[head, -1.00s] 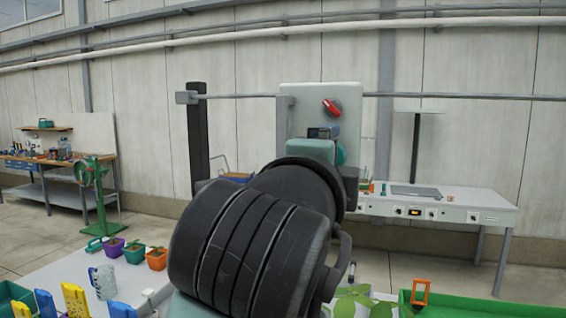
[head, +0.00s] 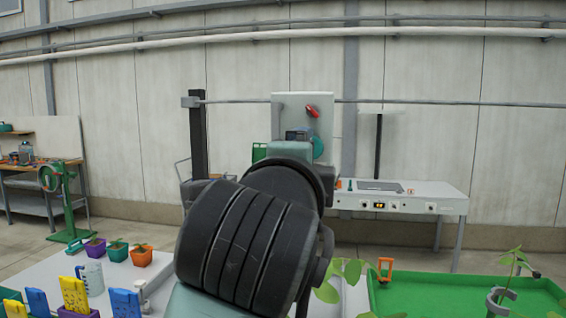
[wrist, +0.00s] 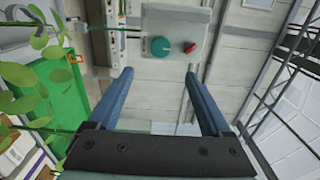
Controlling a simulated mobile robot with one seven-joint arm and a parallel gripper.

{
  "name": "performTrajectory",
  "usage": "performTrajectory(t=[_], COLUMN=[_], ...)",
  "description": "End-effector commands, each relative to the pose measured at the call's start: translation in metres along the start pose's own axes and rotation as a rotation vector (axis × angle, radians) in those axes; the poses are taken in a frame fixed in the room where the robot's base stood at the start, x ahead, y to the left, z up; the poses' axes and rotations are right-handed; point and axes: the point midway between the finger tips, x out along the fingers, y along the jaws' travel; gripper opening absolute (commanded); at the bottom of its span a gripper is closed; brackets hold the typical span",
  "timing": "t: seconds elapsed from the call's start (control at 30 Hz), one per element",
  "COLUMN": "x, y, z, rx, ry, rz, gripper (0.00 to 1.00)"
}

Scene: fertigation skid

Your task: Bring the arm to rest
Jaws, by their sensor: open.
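My gripper (wrist: 158,78) shows in the wrist view with its two blue fingers spread wide and nothing between them. Beyond the fingertips, apart from them, is a pale panel box (wrist: 172,40) with a teal knob (wrist: 160,46) and a red handle (wrist: 190,48).
A green tray (head: 430,295) with an orange clip (head: 386,268) is at lower right. A grey bench (head: 400,197) stands behind; open floor lies between.

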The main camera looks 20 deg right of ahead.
Motion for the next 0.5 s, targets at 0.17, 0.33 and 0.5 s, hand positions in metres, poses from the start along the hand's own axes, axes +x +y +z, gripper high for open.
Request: performTrajectory(t=[0.17,0.33,0.5], x=[0.0,-0.004,-0.033], y=[0.0,-0.004,-0.034], z=[0.0,0.001,0.015], rx=[0.0,-0.043,-0.339], ry=[0.0,-0.004,-0.02], rz=[0.0,-0.028,-0.232], gripper=[0.83,0.83,0.83])
